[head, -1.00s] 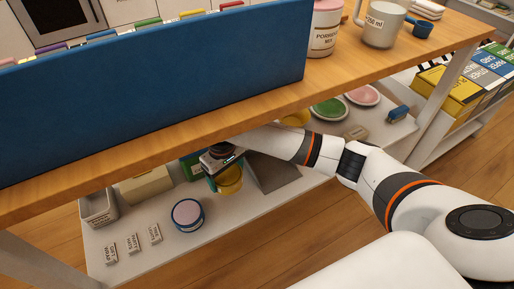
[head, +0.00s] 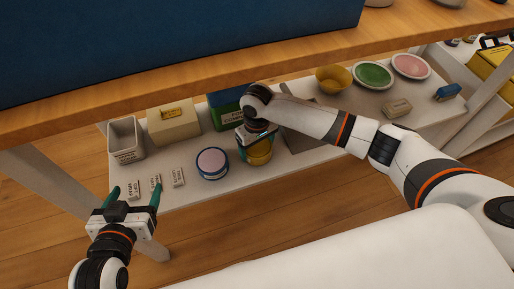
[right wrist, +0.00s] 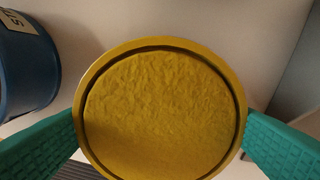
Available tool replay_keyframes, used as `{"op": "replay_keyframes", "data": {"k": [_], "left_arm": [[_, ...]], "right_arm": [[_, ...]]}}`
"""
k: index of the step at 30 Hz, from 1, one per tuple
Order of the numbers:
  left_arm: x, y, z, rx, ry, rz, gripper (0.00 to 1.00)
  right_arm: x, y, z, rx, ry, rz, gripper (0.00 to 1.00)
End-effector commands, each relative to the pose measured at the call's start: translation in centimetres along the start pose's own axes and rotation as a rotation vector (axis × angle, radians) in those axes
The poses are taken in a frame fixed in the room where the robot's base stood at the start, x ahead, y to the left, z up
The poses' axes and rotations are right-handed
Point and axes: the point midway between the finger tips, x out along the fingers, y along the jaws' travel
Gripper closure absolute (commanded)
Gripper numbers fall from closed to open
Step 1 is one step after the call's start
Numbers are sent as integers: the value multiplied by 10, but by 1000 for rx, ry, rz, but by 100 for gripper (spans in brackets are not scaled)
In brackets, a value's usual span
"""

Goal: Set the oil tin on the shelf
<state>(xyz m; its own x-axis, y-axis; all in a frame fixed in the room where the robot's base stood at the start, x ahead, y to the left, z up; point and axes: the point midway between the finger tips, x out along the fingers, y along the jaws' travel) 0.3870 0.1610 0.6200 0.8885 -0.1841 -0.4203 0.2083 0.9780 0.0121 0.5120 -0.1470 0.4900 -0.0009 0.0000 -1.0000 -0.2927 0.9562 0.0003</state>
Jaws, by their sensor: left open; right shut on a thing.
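A round yellow tin (head: 259,154) is on the white lower shelf (head: 223,184), under the wooden top. No oil label on it is readable, so I cannot tell if it is the oil tin. My right gripper (head: 256,143) is shut on it from above. In the right wrist view, the tin's yellow top (right wrist: 160,112) fills the middle, with a green finger on each side. Whether its base touches the shelf is hidden. My left gripper (head: 134,196) is open and empty, in front of the shelf's left end.
Small label blocks (head: 177,177) line the left front. Bowl and plates (head: 373,75) are at right.

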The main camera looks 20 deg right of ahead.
Motion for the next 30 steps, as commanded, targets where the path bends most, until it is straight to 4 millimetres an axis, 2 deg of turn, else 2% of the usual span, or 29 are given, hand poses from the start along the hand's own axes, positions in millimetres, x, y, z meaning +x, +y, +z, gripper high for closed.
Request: {"op": "replay_keyframes", "data": {"k": [5,14,15,18,28,30], "left_arm": [[1,-1,8,0,-45,-3,23],[0,-1,5,0,-26,-1,23],[1,-1,4,0,-22,-1,23],[1,-1,4,0,-23,-1,23],[1,-1,7,0,-39,-2,23],[-1,1,1,0,8,1,23]], "right_arm": [[4,0,0,-1,-1,0,52],[5,0,0,0,0,0,52],[6,0,0,0,0,0,15],[6,0,0,0,0,0,0],[2,0,0,-1,-1,0,0],[-4,0,0,-1,-2,1,0]]}}
